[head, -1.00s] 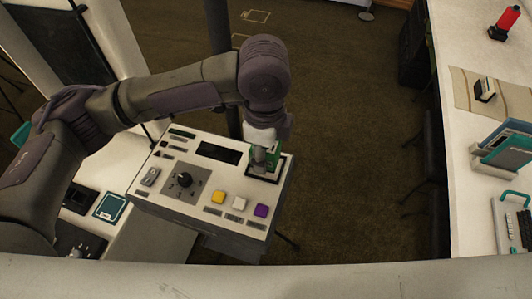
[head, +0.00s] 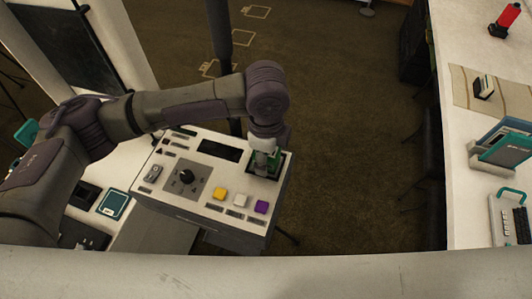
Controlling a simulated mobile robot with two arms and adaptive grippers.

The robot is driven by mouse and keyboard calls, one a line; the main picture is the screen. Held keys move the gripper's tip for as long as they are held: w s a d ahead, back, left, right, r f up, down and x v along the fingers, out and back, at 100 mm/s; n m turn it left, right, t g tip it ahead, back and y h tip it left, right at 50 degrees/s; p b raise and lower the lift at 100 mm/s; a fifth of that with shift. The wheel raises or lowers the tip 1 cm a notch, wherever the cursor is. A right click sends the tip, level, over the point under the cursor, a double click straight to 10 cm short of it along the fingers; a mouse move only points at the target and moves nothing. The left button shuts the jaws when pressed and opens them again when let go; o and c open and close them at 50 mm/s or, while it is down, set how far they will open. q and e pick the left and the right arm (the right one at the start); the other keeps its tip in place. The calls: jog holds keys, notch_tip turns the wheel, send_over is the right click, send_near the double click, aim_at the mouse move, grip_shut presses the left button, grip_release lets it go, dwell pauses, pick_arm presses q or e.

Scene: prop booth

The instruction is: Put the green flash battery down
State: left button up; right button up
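The green flash battery (head: 274,162) shows as a small green block at the right back of the white control console. My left gripper (head: 267,172) points down at it from above, with its fingers around it, and appears shut on it. The battery is low at a dark-edged square recess (head: 283,170) in the console top. The gripper hides much of the battery and the recess, so I cannot tell whether the battery touches the bottom. My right gripper is not in view.
The console (head: 215,226) has a black knob (head: 187,177), a dark display (head: 219,150), and yellow (head: 219,194), white (head: 240,200) and purple (head: 261,207) buttons. A white counter (head: 465,215) stands at the right across open brown floor (head: 350,150).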

pick_arm(q)
jog(key=shift+o, duration=1.2)
notch_tip(320, 180, up, 11)
jog(key=shift+r+b, duration=0.2)
jog(key=shift+b, duration=0.95)
jog(key=shift+r, duration=0.45)
